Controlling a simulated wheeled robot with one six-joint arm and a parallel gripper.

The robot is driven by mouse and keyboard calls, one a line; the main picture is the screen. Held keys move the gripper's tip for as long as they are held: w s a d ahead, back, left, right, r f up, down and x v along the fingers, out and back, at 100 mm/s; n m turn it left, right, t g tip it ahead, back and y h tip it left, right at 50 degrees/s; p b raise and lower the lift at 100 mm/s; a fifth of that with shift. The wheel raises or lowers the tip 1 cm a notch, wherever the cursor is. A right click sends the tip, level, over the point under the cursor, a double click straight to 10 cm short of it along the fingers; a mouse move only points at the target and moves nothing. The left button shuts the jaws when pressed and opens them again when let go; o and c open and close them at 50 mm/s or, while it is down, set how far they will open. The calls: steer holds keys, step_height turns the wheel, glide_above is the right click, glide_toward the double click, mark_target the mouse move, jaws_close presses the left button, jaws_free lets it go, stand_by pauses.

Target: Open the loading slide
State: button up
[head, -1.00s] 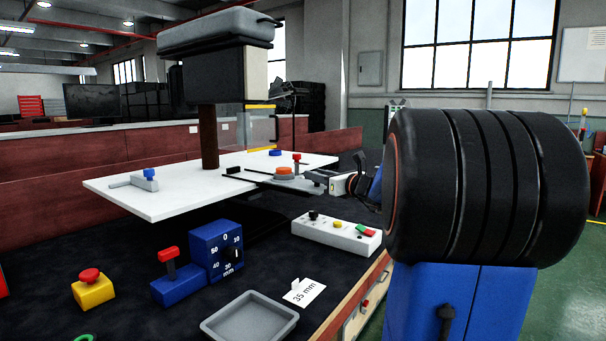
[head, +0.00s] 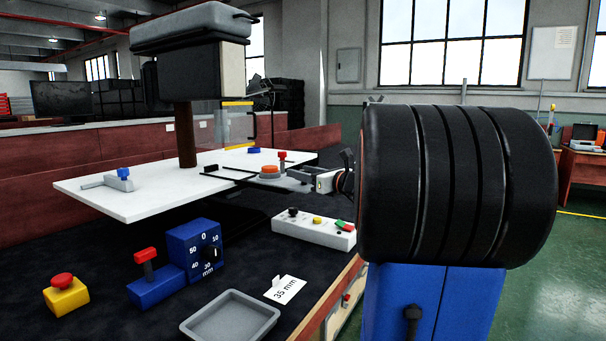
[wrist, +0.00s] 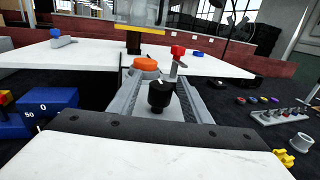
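The loading slide appears to be the grey plate with the orange disc (head: 270,171) at the right edge of the white machine table (head: 130,195). In the wrist view, the orange disc (wrist: 146,63) lies ahead, with a black knob (wrist: 161,95) on the grey plate nearer to me. My gripper (wrist: 160,98) is open, its two grey fingers apart on either side of the knob; I cannot tell whether they touch it. In the head view, my gripper (head: 312,180) is at the plate's right end, and the knob cannot be made out.
A red-capped lever (head: 282,157) stands beside the disc. A clear guard (head: 238,128) and the machine column (head: 187,135) stand behind. A control box (head: 315,229), a blue dial box (head: 196,250), a yellow stop button (head: 66,297) and a grey tray (head: 232,318) occupy the bench.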

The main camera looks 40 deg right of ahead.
steer(key=shift+s, duration=0.1)
steer(key=s+d, duration=0.1)
steer(key=s, duration=1.6)
steer(key=shift+d, duration=0.25)
steer(key=shift+s, duration=0.15)
